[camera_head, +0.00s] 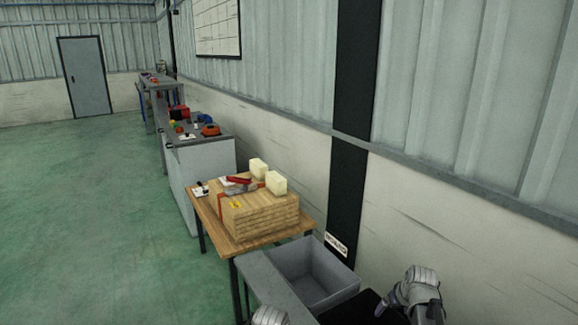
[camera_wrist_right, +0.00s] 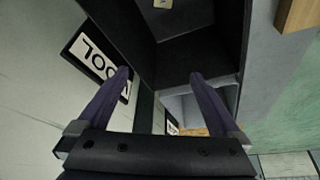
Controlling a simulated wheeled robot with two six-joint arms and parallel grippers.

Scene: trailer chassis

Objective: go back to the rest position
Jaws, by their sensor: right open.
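My right gripper (camera_head: 382,306) is at the lower right of the head view, above a black bin (camera_head: 340,312). In the right wrist view its two fingers (camera_wrist_right: 160,75) are spread apart with nothing between them. They point toward the dark bin (camera_wrist_right: 190,58). A small part of my left arm's end (camera_head: 270,315) shows at the bottom edge of the head view; its fingers are out of frame.
A grey bin (camera_head: 310,272) stands beside the black one. Behind it, a wooden table (camera_head: 212,205) carries a wooden box (camera_head: 262,216) with pale blocks (camera_head: 275,183) and a red-handled tool (camera_head: 238,180). A grey workbench (camera_head: 205,160) stands farther back. Green floor at left is clear.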

